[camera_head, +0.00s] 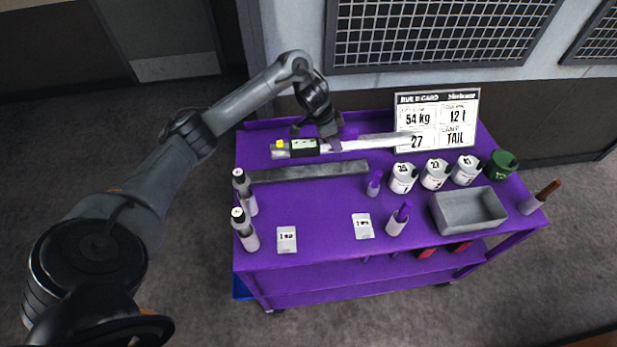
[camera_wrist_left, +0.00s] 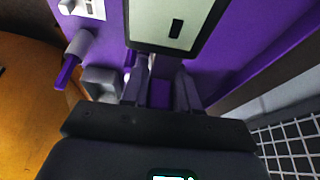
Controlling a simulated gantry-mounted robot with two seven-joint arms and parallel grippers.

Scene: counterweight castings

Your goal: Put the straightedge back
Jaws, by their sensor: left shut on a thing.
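The straightedge appears to be the long pale bar (camera_head: 368,142) along the back of the purple cart in the head view. Its right end overlaps the lower part of the build card. My left gripper (camera_head: 334,141) reaches down from above and is shut on the bar near its middle. In the left wrist view the gripper (camera_wrist_left: 165,75) fingers point up the picture, at a pale dark-edged piece (camera_wrist_left: 175,25) that I cannot identify surely. My right gripper is not in view.
A dark grey bar (camera_head: 310,172) lies in front on the purple cart (camera_head: 320,220). White pots (camera_head: 403,178), a green pot (camera_head: 502,164) and a grey tray (camera_head: 468,210) stand right. Bottles (camera_head: 245,230) stand left. The build card (camera_head: 437,118) stands behind.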

